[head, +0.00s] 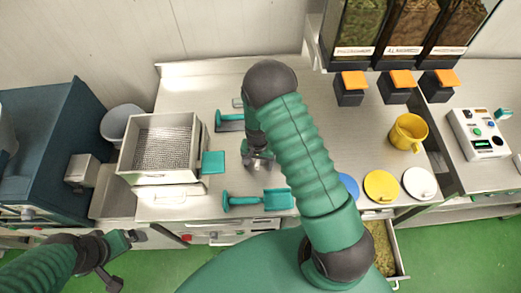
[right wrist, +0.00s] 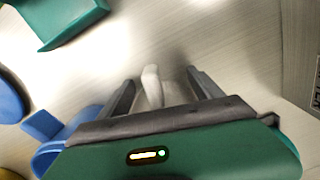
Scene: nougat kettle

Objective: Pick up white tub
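My right gripper (head: 260,160) points down at the middle of the steel counter, with its arm crossing above. In the right wrist view its two dark fingers (right wrist: 162,82) are apart. A small white object (right wrist: 152,86) shows between them, nearer the left finger, with a gap to the right finger. Its lower part is hidden by the gripper body, so I cannot tell if it is the white tub. In the head view the arm and gripper mostly hide that spot. My left gripper (head: 122,260) is low at the left, off the counter, its fingers spread and empty.
A green scoop (head: 258,200) lies in front of my right gripper, another (head: 230,120) behind it. A steel basket box (head: 160,148) stands left. Blue (head: 348,186), yellow (head: 382,186) and white (head: 420,183) round lids and a yellow jug (head: 407,132) are right. Dispensers (head: 397,87) stand behind.

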